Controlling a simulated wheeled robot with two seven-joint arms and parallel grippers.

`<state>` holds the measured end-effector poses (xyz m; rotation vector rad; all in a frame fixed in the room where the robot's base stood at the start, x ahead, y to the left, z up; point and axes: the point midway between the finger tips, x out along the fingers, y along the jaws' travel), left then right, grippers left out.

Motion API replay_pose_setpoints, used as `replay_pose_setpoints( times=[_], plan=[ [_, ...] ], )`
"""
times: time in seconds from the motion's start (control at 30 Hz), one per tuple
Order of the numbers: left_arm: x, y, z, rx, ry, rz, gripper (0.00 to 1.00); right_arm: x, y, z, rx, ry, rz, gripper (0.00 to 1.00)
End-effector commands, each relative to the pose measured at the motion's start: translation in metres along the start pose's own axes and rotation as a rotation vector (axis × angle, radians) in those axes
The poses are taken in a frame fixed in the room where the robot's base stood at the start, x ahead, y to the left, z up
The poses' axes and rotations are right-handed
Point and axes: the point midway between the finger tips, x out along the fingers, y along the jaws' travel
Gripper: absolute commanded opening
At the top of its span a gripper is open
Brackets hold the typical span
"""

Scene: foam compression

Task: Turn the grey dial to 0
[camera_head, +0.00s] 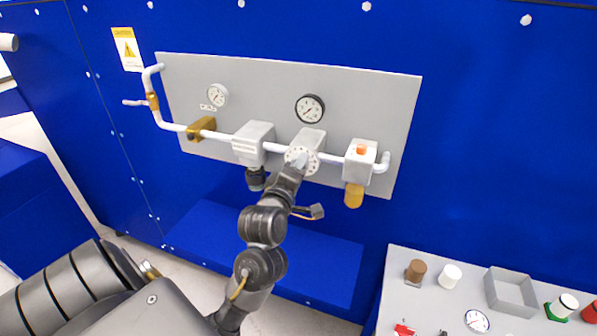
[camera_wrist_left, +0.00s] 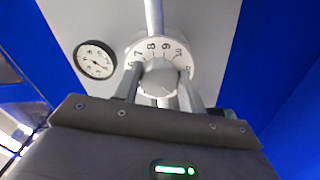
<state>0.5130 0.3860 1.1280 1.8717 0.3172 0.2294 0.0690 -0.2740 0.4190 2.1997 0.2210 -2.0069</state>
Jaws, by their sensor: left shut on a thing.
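The grey dial (camera_wrist_left: 160,78) sits in the middle of a white numbered ring (camera_wrist_left: 145,47) in the left wrist view. The numbers 7, 8 and 9 read along the ring's upper part; the dial's own mark is too small to read surely. In the head view the white ring (camera_head: 311,163) shows on the front of a grey box on the panel, with the dial mostly behind my gripper. My left gripper (camera_wrist_left: 160,92) is shut on the dial, one finger on each side of it; it also shows in the head view (camera_head: 297,162). My right gripper is not seen.
A grey panel (camera_head: 380,100) on the blue wall carries a white pipe, a black-rimmed gauge (camera_head: 310,108), a white gauge (camera_head: 217,95) and a box with an orange button (camera_head: 362,149). A grey table (camera_head: 425,310) with small items stands at lower right.

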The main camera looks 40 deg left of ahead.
Motion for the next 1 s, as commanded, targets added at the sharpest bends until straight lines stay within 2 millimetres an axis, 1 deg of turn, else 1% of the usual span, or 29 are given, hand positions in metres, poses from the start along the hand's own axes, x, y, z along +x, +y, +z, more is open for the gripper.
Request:
replay_pose_setpoints(
  times=[0.3, 0.7, 0.73, 0.9, 1.0],
  plan=[
    [0.0001, -0.0003, 0.0006, -0.071, -0.001, -0.002, 0.18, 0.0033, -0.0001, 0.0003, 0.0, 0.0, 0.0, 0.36],
    [0.0, -0.0001, 0.0005, -0.077, -0.001, -0.002, 0.18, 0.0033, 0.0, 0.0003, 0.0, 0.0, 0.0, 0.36],
    [0.0, -0.0001, 0.0005, -0.077, -0.001, -0.002, 0.42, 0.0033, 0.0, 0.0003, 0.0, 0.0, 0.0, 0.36],
    [0.0, 0.0, 0.0004, -0.076, -0.001, -0.001, 0.62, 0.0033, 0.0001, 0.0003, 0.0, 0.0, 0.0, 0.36],
    [0.0001, 0.0001, 0.0003, -0.075, -0.001, -0.001, 0.62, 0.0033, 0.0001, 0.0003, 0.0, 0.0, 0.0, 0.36]
  ],
)
